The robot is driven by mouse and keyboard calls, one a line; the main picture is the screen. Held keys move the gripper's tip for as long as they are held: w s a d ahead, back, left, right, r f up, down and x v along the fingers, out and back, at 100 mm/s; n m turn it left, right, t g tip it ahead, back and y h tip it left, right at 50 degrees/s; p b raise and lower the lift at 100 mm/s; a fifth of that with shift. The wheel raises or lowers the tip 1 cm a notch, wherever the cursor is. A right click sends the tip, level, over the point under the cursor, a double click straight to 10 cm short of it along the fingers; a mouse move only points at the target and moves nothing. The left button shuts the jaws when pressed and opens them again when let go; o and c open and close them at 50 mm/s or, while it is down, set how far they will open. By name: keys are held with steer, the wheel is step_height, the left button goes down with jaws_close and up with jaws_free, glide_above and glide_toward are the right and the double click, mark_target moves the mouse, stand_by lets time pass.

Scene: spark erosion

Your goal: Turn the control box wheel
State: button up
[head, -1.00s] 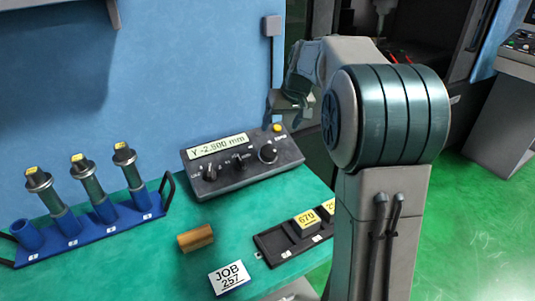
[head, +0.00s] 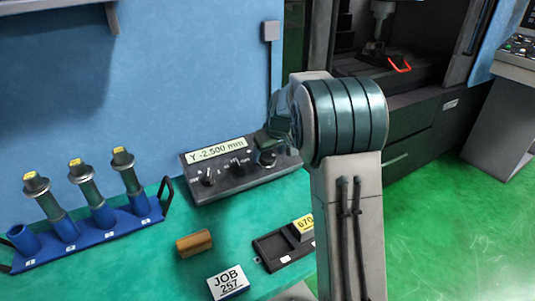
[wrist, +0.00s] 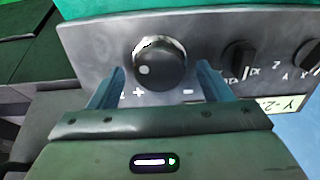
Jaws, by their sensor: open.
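The grey control box (head: 230,180) stands on the green table against the blue wall. Its display (head: 216,151) reads about "Y -2.500 mm", in small digits. The black round wheel (wrist: 160,65) sits at the box's end, with "+" and "-" marks below it in the wrist view. In the head view the wheel (head: 267,159) is partly hidden by my gripper. My gripper (wrist: 160,76) is open, with one finger on each side of the wheel and a visible gap on both sides. In the head view my arm hides most of the gripper.
Two smaller knobs (head: 207,177) (head: 238,167) sit on the same panel. A blue rack (head: 95,232) with several tool holders stands left. A wooden block (head: 194,242), a "JOB 257" card (head: 228,281) and a black tray (head: 275,252) with a yellow-labelled block lie in front.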

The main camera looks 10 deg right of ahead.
steer(key=shift+w+a+f, duration=0.1)
steer(key=shift+w+f, duration=0.1)
steer(key=shift+f, duration=0.35)
steer(key=c, duration=1)
steer(key=shift+o, duration=0.2)
steer(key=shift+m, duration=0.3)
